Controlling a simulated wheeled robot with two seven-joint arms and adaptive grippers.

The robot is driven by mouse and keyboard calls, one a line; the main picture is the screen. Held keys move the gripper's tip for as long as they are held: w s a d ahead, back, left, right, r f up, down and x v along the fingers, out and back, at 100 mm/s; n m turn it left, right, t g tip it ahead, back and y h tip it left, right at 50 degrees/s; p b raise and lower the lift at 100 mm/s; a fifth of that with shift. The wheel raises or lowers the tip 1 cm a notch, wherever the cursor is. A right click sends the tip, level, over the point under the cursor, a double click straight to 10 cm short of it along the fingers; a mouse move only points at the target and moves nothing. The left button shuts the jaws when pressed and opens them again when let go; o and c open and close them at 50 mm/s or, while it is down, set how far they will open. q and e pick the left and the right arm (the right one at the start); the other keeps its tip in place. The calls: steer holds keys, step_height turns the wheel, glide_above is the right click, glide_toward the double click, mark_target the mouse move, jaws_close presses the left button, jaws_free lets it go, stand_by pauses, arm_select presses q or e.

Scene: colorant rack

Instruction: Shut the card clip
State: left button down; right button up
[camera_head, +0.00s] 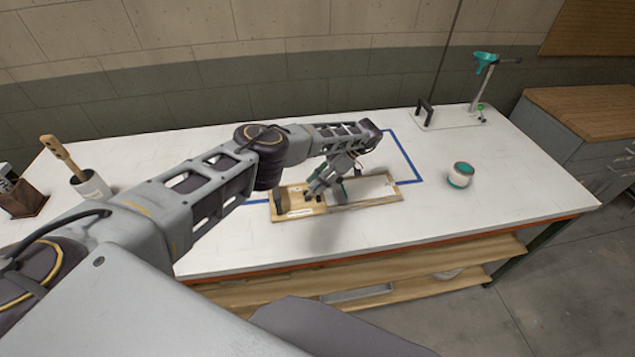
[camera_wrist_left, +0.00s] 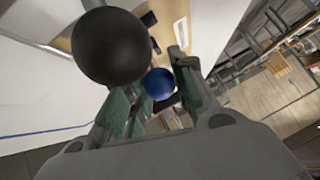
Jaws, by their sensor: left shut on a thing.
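The wooden board (camera_head: 402,188) with a pale grey panel (camera_head: 368,187) lies on the white table, and small dark fittings (camera_head: 279,199) sit at its left end. My left gripper (camera_head: 318,188) is over the board's left half, pointing down and left. In the left wrist view a blue ball (camera_wrist_left: 160,84) shows between the fingers (camera_wrist_left: 155,100), and the gripper is shut on it. A larger black ball (camera_wrist_left: 108,47) is nearer the camera and covers part of one finger. I cannot tell which fitting is the card clip. My right gripper is not in view.
Blue tape (camera_head: 408,160) marks a rectangle around the board. A white and teal pot (camera_head: 461,175) stands to the right. A stand with a teal funnel (camera_head: 485,62) is at the back right. A cup with a brush (camera_head: 90,186) is at the left. The table's front is clear.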

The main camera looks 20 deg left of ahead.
arm_select(q)
steer(key=c, duration=1.1)
jaws_free()
steer(key=shift+c, duration=0.2)
steer(key=shift+w+r, duration=0.1)
steer(key=shift+r, duration=4.85)
